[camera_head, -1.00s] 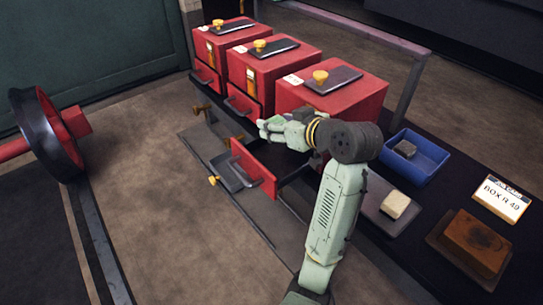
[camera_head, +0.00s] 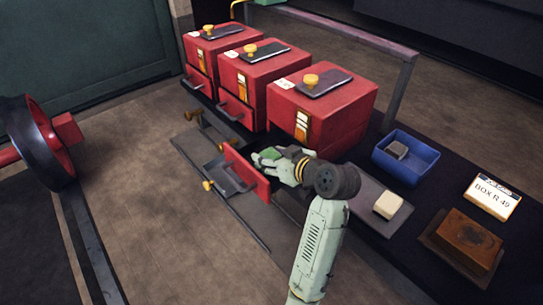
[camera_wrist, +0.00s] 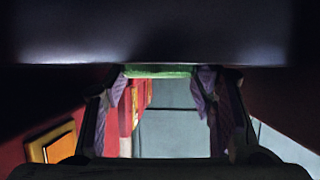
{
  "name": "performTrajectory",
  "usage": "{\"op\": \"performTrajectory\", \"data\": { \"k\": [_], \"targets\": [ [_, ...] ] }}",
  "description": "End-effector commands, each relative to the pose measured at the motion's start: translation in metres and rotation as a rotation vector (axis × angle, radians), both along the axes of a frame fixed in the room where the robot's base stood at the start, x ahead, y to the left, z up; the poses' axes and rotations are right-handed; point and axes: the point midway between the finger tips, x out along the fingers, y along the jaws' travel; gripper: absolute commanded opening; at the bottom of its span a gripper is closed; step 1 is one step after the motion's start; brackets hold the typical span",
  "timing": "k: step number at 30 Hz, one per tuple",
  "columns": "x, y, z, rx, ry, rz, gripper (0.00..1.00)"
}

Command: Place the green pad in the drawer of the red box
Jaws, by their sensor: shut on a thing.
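Three red boxes stand in a row in the head view. The nearest red box (camera_head: 345,111) has its drawer pulled out; the red drawer front (camera_head: 246,174) stands well out from the box. My gripper (camera_head: 265,159) is shut on the green pad (camera_head: 270,153), over the open drawer between its front and the box. In the wrist view the green pad (camera_wrist: 160,71) spans the two fingertips. My gripper and forearm hide most of the drawer's inside. I cannot tell whether the pad touches the drawer.
A blue bin (camera_head: 407,158) with a grey block stands on the right. A cream block (camera_head: 388,205) and a brown block (camera_head: 468,240) lie on plates near a sign (camera_head: 492,198). A metal rail (camera_head: 400,90) stands behind the boxes.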

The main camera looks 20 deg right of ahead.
Motion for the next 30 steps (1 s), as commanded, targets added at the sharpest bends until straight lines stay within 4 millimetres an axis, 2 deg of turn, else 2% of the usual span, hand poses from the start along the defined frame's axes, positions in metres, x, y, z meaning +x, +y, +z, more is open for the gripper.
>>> {"op": "performTrajectory", "data": {
  "k": [3,4,7,19,23,30],
  "targets": [
    [0.0,0.0,-0.005,0.0,-0.001,0.0,0.2],
    [0.0,0.0,-0.004,0.0,0.0,0.0,0.53],
    [0.0,0.0,-0.003,0.0,0.0,0.0,0.6],
    [-0.001,-0.001,0.003,0.0,0.0,-0.001,0.61],
    [-0.018,-0.007,0.01,-0.001,-0.002,-0.004,0.61],
    [-0.063,-0.02,0.033,-0.002,-0.003,-0.004,0.61]
  ]
}}
